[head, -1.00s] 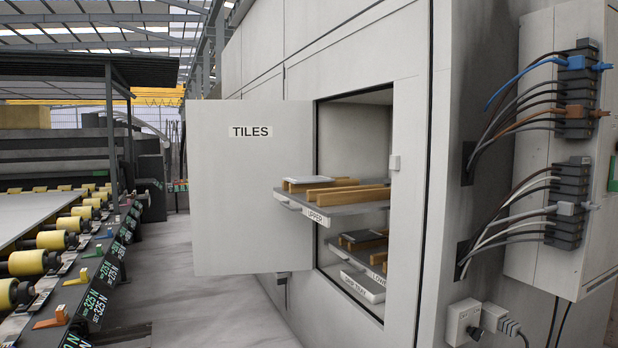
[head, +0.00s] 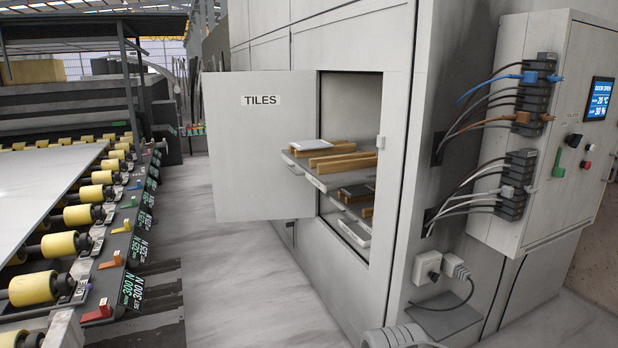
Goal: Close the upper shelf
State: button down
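The upper shelf (head: 335,174) is a grey board with a pale front edge. It sticks out of the cabinet opening, past the front of the frame. It carries wooden strips (head: 340,160) and a light grey tile (head: 311,145). Below, a lower shelf (head: 340,202) holds a dark tile (head: 358,192) and wood strips. A pale tray (head: 356,232) sits under it. My gripper is not in view.
A roller conveyor (head: 72,215) with yellow rollers runs along the left. A control box (head: 535,135) with cables and a lit screen (head: 599,98) is on the right. Sockets and plugs (head: 440,268) sit low on the cabinet side. The floor (head: 235,290) before the cabinet is clear.

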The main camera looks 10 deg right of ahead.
aim_at(344, 162)
jog(key=z, duration=0.25)
jog(key=i, duration=2.1)
jog(key=u, duration=1.5)
jog(key=i, duration=0.7)
jog(key=u, duration=0.8)
